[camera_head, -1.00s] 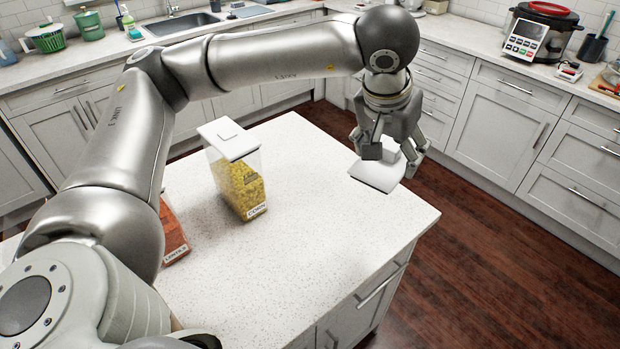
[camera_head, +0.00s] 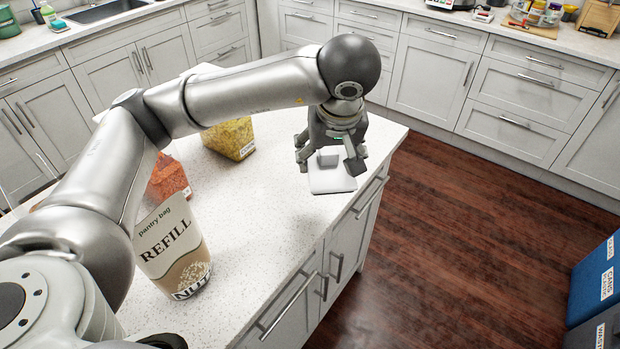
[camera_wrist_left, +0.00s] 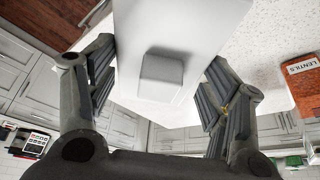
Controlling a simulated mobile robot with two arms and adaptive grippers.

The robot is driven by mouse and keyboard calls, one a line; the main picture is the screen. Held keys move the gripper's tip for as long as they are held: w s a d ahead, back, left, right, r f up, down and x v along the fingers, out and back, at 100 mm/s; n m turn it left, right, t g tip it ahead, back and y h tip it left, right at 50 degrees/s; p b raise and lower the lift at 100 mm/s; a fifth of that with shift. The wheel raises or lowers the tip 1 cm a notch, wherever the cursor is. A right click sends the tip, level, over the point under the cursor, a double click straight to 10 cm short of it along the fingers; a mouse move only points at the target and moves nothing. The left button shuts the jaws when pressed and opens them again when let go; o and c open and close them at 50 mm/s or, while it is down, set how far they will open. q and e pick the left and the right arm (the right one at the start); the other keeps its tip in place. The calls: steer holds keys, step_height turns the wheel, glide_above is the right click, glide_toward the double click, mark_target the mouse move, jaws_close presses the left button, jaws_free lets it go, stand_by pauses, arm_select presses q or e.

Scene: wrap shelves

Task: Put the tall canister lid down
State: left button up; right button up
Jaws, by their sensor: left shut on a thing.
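The canister lid is a white, rounded-square plate (camera_head: 332,184) with a block-shaped knob on top. It is at the island's right edge; I cannot tell whether it touches the counter. My left gripper (camera_head: 329,167) points down over it, shut on it with a finger at each side. In the left wrist view the lid (camera_wrist_left: 150,35) lies between the fingers (camera_wrist_left: 160,95), with gaps beside the knob. A clear container of yellow corn (camera_head: 232,140) stands behind my arm, its upper part hidden. A reddish lentils container (camera_head: 168,180) is partly hidden by my arm; it also shows in the wrist view (camera_wrist_left: 304,82).
A pantry refill bag of nuts (camera_head: 175,250) stands at the island's near left. The speckled white counter (camera_head: 262,215) is bare between bag and lid. Dark wood floor (camera_head: 450,230) lies to the right, with blue and grey bins (camera_head: 598,285) at the far right.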

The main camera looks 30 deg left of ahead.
arm_select(q)
steer(key=shift+w+a+f+n, duration=0.15)
steer(key=shift+f+n, duration=0.15)
steer(key=shift+f, duration=0.15)
steer(key=w+a+f+p, duration=0.1)
steer(key=w+a+f, duration=0.1)
steer(key=w, duration=0.1)
steer(key=w+a+f+p, duration=0.1)
steer(key=w+a+f, duration=0.2)
steer(key=w+a+f+p, duration=0.1)
steer(key=w+a+f, duration=0.1)
steer(key=w+f, duration=0.1)
steer(key=shift+w+a, duration=0.2)
steer(key=shift+a, duration=0.2)
steer(key=shift+w+a+f+p, duration=0.2)
steer(key=shift+w+f+p, duration=0.1)
steer(key=shift+f, duration=0.15)
steer(key=p+x, duration=0.1)
steer(key=x, duration=0.1)
steer(key=shift+s+f+p, duration=0.1)
steer(key=shift+f+p, duration=0.25)
steer(key=shift+f, duration=0.6)
arm_select(e)
steer(key=r, duration=0.5)
steer(key=shift+w+d, duration=0.2)
arm_select(q)
steer(key=shift+f, duration=0.1)
arm_select(e)
steer(key=shift+f, duration=0.1)
